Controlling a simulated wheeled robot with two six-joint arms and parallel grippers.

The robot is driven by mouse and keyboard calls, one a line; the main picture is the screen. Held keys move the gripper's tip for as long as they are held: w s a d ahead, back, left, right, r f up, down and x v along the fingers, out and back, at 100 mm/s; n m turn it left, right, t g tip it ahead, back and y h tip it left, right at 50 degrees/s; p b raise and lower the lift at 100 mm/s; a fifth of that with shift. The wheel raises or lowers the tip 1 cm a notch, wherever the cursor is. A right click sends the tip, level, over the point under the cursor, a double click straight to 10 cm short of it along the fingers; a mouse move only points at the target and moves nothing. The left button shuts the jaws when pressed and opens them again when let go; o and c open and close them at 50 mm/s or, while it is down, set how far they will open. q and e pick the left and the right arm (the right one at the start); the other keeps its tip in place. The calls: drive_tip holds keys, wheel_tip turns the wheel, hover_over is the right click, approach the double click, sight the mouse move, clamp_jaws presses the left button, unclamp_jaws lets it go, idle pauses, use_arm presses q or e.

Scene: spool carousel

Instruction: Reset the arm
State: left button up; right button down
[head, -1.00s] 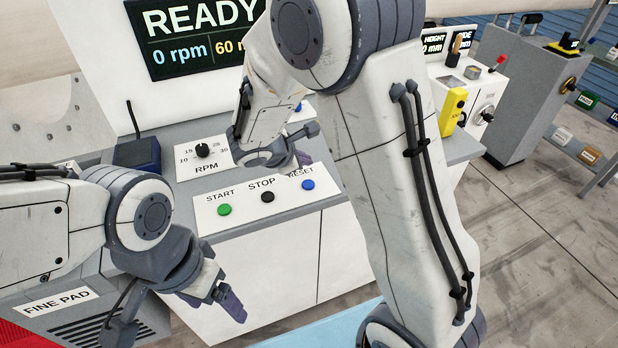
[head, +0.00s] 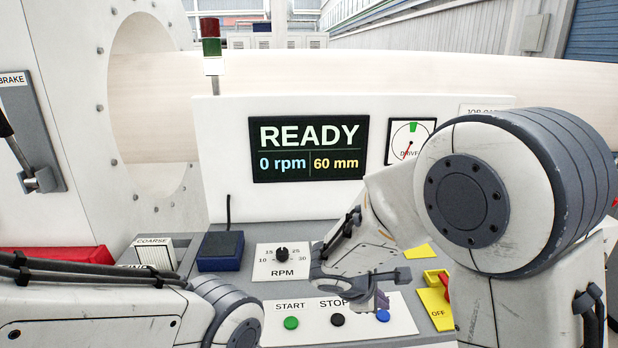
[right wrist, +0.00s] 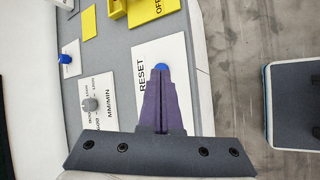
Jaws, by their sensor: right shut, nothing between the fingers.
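My right gripper (head: 381,300) is shut and empty, its purple fingers pointing down at the button panel. In the right wrist view the shut fingers (right wrist: 162,82) end at the blue RESET button (right wrist: 164,67), partly covering it. The RESET button (head: 383,316) shows just below the fingertips in the head view. I cannot tell whether they touch. The green START button (head: 291,323) and black STOP button (head: 338,320) sit to its left. The screen (head: 310,148) reads READY, 0 rpm, 60 mm. My left arm shows at lower left, its gripper out of view.
An RPM knob (head: 282,255) and a dark blue box (head: 220,250) stand behind the buttons. A yellow switch marked OFF (head: 438,300) is right of them. A brake lever (head: 25,160) is at far left. A large pale cylinder (head: 420,75) runs behind the console.

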drive_tip(key=s+a+r+m+g+y, duration=0.1)
drive_tip(key=s+a, duration=0.5)
drive_tip(key=s, duration=0.6)
drive_tip(key=s+a+r+m+g+y, duration=0.2)
drive_tip(key=s+a+m+y, duration=0.4)
drive_tip(key=s, duration=0.6)
drive_tip(key=shift+a+g+y, duration=0.25)
drive_tip(key=shift+g+y, duration=0.05)
drive_tip(key=shift+g, duration=0.4)
